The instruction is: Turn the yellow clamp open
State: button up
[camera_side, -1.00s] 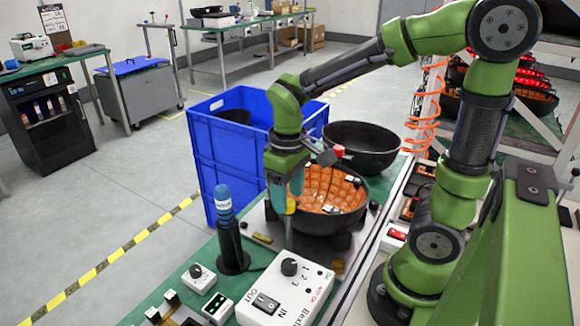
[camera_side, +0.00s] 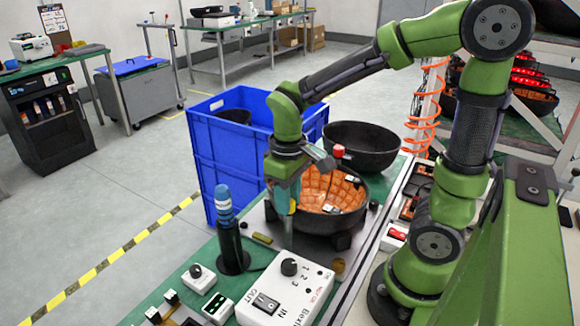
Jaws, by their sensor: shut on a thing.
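My gripper (camera_side: 288,244) points straight down at the near-left side of the black bowl (camera_side: 318,222) with the orange lining. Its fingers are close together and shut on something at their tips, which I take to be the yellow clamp. The fingers hide most of it, so its angle cannot be told. A small dull yellow piece (camera_side: 262,239) lies just left of the fingers on the bowl's fixture. Another brownish-yellow piece (camera_side: 338,266) shows to the right, near the white box.
A white control box (camera_side: 287,290) with a black knob stands just in front of the gripper. A dark post with a blue top (camera_side: 226,222) stands to the left. A blue crate (camera_side: 205,165) and an empty black bowl (camera_side: 362,146) are behind.

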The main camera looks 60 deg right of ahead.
jog(key=shift+m, duration=0.3)
jog(key=m, duration=0.3)
jog(key=shift+m, duration=0.4)
jog(key=m, duration=0.4)
jog(key=shift+m, duration=0.3)
jog(key=m, duration=0.4)
jog(key=shift+r, duration=0.1)
jog(key=shift+m, duration=2.1)
jog(key=o, duration=1.1)
jog(key=shift+c, duration=0.2)
